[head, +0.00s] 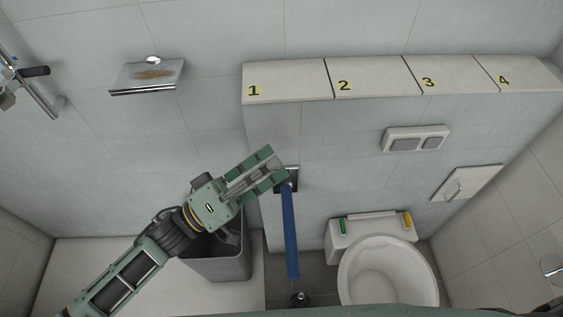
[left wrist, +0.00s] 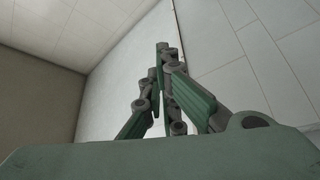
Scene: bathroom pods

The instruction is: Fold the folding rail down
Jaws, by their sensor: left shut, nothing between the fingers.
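The folding rail (head: 290,235) is a blue bar on a dark wall mount beside the toilet. In the head view it runs from the mount towards the bottom of the picture, lowered and reaching out over the floor. My left gripper (head: 276,165) is at the upper left of the rail's mount, its fingertips close to the mount; I cannot tell whether they touch it. In the left wrist view the left gripper's fingers (left wrist: 162,62) come together with nothing between them. The rail does not show in that view. My right gripper is not in view.
The toilet (head: 385,275) stands right of the rail. A grey bin (head: 222,262) is below my left gripper. A ledge numbered 1 to 4 (head: 385,82) runs above. A flush plate (head: 415,140) and a small wall flap (head: 467,182) are on the right. A metal shelf (head: 148,78) hangs upper left.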

